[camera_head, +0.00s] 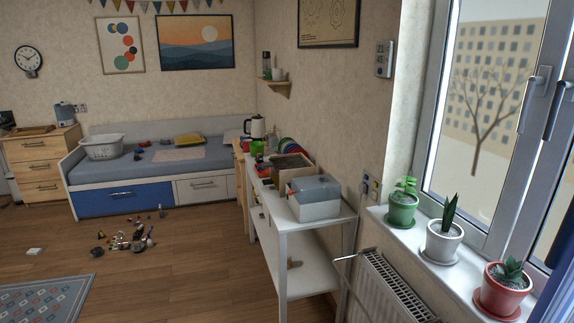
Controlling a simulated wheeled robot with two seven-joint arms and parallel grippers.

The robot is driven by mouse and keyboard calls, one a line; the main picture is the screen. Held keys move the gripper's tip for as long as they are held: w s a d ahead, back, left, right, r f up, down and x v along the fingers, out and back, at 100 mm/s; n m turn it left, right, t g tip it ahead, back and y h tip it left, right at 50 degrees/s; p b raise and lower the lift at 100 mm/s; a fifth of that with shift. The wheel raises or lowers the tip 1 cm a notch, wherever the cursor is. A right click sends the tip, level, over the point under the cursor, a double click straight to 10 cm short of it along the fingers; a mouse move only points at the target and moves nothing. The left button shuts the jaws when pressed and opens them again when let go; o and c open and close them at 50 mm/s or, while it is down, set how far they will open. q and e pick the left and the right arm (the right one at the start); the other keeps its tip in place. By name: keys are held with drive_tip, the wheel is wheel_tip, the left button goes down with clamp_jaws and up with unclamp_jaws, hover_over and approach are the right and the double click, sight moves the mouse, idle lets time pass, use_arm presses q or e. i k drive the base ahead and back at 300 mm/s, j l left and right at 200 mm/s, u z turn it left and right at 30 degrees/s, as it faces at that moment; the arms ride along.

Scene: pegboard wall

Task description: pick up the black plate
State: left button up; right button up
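I cannot pick out a black plate in this view. A row of colored round edges, perhaps plates (289,147), stands toward the far end of the white table (329,216); green, red and blue show, and it is too small to tell whether a black one is among them. Neither of my grippers is in view.
The table also bears a grey-lidded box (314,210), a brown box (292,163) and a kettle (256,127). A radiator (389,287) and a windowsill with potted plants (441,240) lie right. Small items (126,238) litter the floor; bare wooden floor (190,285) lies nearer.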

sight(297, 161)
drive_tip(key=i+j+z, duration=0.35)
drive_tip(key=i+j, duration=0.15)
drive_tip(key=i, duration=0.35)
drive_tip(key=i+j+z, duration=0.35)
drive_tip(key=i+j, duration=0.4)
drive_tip(key=i+j+z, duration=0.35)
drive_tip(key=i+j, duration=0.35)
drive_tip(key=j, duration=0.25)
